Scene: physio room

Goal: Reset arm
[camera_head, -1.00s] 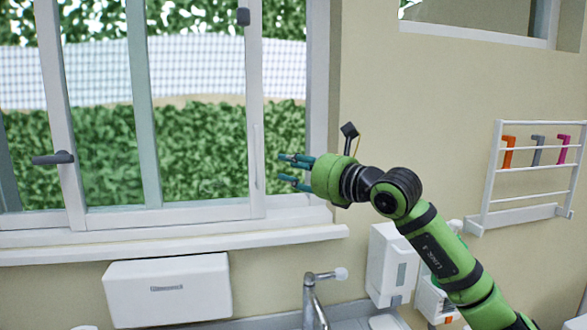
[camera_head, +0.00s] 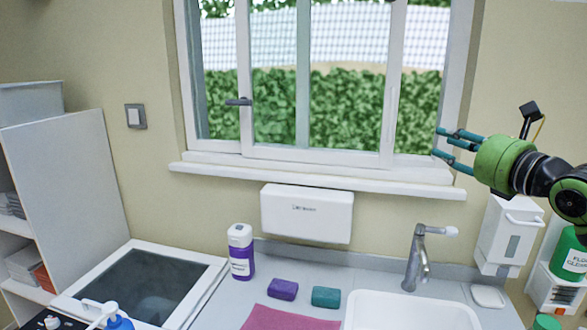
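My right arm comes in from the right edge, green and black. Its gripper (camera_head: 446,145) points left, level with the lower part of the window's right frame. The teal fingers are spread apart with nothing between them. The gripper is above the right end of the window sill (camera_head: 320,180) and well above the sink. My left gripper is not in view.
A counter holds a white sink (camera_head: 412,312), a tap (camera_head: 417,258), a purple sponge (camera_head: 283,289), a teal sponge (camera_head: 326,297), a pink cloth (camera_head: 285,319) and a purple-labelled bottle (camera_head: 241,252). A soap dispenser (camera_head: 509,236) hangs below my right arm.

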